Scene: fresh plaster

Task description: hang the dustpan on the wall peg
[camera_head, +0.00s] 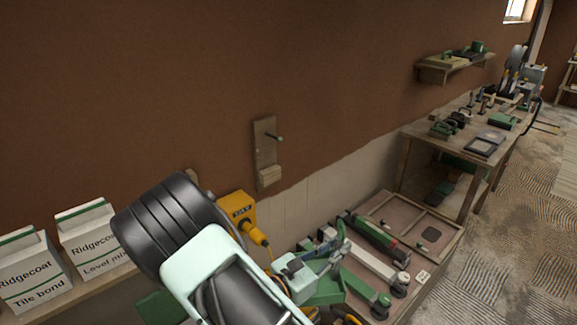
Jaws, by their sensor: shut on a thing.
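The wall peg (275,137) is a short dark green pin. It sticks out from a wooden board (264,155) fixed on the brown wall, and it is bare. My gripper (335,251) is below and to the right of the peg, in front of the lower wall, partly hidden behind my arm. It is shut on a green piece that looks like the dustpan (325,290). The dustpan's outline is hard to separate from the tools behind it, and its handle and hanging hole cannot be made out.
A yellow power tool (238,212) is close to the wall below the peg board. Two white bags (88,240) stand on a ledge at left. A low bench (440,232) with long tools is at lower right. A workbench (412,142) stands farther right. The wall around the peg is clear.

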